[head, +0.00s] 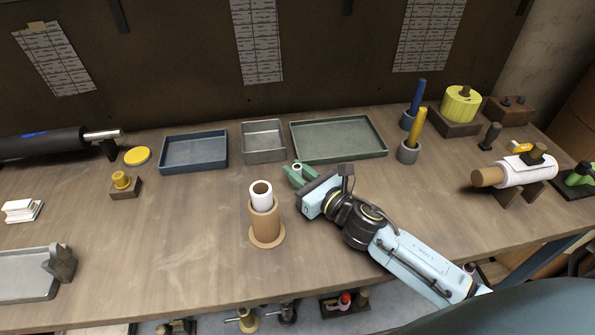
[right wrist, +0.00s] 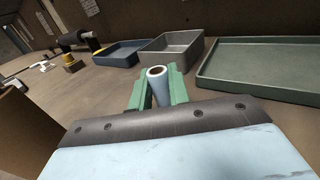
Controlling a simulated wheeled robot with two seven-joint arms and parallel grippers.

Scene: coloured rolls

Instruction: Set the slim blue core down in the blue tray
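The slim blue core (right wrist: 161,90) is a pale blue hollow tube with a light rim. It stands upright between the green fingers of my right gripper (right wrist: 159,92), which are shut on it. In the head view the core's top (head: 297,166) shows between the fingertips of the right gripper (head: 295,173); its lower part is hidden. The blue tray (head: 194,167) is shallow, empty and at the back left of the gripper. It also shows in the right wrist view (right wrist: 122,60), beyond and left of the core. My left gripper is not in view.
A grey tray (head: 264,157) and a green tray (head: 340,156) stand right of the blue tray. A white roll in a cardboard holder (head: 265,225) stands left of my right arm. A yellow disc (head: 137,156) lies left of the blue tray.

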